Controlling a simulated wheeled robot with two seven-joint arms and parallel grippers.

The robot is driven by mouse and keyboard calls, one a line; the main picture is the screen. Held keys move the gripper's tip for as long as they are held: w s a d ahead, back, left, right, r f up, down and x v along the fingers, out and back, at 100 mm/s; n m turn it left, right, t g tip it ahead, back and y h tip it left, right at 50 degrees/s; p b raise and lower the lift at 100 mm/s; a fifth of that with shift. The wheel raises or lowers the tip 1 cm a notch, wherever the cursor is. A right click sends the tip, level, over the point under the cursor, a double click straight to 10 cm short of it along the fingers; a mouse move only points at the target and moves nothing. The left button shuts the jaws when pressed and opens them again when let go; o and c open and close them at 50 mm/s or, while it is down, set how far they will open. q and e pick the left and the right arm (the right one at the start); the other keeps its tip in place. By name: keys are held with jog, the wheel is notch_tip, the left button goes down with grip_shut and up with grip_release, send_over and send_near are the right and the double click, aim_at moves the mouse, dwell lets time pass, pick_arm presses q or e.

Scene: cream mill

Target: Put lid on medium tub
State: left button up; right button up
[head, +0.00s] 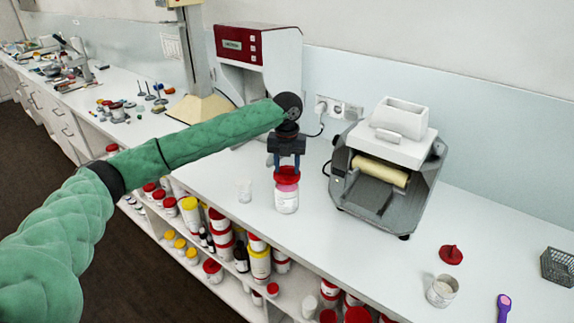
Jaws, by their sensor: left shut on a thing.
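My left gripper (286,163) comes down from above, its two blue fingers shut on a red lid (286,175). The lid is at the mouth of a clear-white tub (287,202) with a label, standing upright on the white counter. A pinkish band shows just under the lid. I cannot tell whether the lid is fully seated or slightly above the rim. My right gripper is not in view.
A small clear cup (244,190) stands left of the tub. A grey roller mill (388,165) stands to the right, a red-and-white machine (255,62) behind. Another red lid (451,255), an open tub (441,291), a purple tool (504,306) and a wire basket (558,266) lie at right.

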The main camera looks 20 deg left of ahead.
aim_at(287, 173)
pick_arm(q)
jog(key=shift+f+b, duration=0.45)
jog(key=shift+f, duration=1.05)
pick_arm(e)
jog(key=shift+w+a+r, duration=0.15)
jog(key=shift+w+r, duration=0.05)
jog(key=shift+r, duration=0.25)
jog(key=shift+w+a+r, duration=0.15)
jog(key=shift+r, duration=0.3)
pick_arm(q)
jog(key=shift+p, duration=1.05)
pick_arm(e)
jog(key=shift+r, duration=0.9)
pick_arm(q)
jog(key=shift+f+p, duration=0.6)
jog(key=shift+p, duration=0.5)
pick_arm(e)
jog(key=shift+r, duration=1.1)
pick_arm(q)
jog(key=o, duration=1.5)
jog(key=shift+r+p, duration=1.8)
jog(key=shift+r, duration=0.45)
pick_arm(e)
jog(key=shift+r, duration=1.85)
